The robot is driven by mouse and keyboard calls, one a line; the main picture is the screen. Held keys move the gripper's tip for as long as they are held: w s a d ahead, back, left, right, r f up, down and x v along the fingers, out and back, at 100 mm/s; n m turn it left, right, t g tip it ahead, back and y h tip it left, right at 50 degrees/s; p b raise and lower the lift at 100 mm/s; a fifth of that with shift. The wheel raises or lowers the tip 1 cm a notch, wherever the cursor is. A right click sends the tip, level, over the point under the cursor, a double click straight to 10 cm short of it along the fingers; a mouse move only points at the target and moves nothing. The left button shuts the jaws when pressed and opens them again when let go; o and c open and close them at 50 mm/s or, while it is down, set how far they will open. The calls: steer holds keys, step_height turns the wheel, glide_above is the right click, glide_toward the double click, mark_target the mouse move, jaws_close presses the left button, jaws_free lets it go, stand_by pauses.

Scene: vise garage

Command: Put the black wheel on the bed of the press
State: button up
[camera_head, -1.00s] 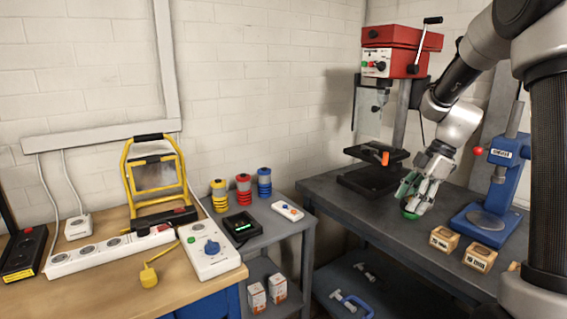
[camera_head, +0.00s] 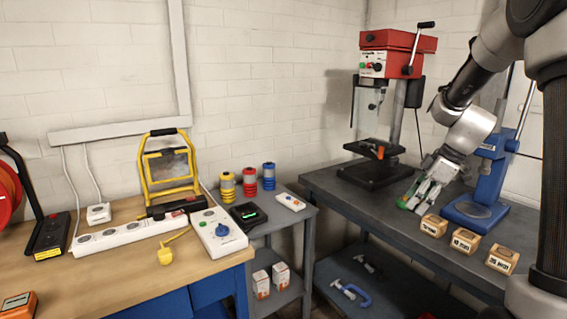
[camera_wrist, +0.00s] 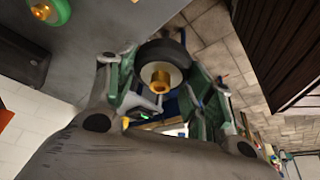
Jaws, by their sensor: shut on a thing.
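My gripper (camera_head: 414,198) has green-lined fingers and is low over the grey workbench, left of the blue press, in the head view. In the wrist view my gripper (camera_wrist: 162,95) is shut on the black wheel (camera_wrist: 163,52), a dark tyre with a gold hub between the fingers. The wheel cannot be made out in the head view, where the gripper hides it. The blue press (camera_head: 490,170) stands on the bench right of my gripper. Its bed (camera_head: 474,209) is a round grey plate on the blue base, with nothing seen on it.
A red drill press (camera_head: 385,50) stands behind my gripper. Several wooden blocks (camera_head: 465,240) line the bench's front edge. A green wheel with an orange hub (camera_wrist: 47,10) lies on the bench in the wrist view. A wooden table (camera_head: 110,270) with a power strip is at left.

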steer(key=m, duration=0.1)
steer(key=w+d+m+t+h, duration=0.1)
steer(key=m, duration=0.1)
steer(key=w+m, duration=0.1)
steer(key=shift+w+d+f+m+t, duration=0.15)
steer(key=shift+d+f+m+t, duration=0.15)
steer(key=shift+d+f+m, duration=0.1)
steer(key=w+a+m+h, duration=0.2)
steer(key=w+a+m, duration=0.3)
steer(key=a, duration=0.5)
steer(key=s+f+m+t+h, duration=0.1)
steer(key=s+f+m, duration=0.2)
steer(key=s+f, duration=0.2)
steer(key=shift+d+f, duration=0.2)
steer(key=shift+a, duration=0.2)
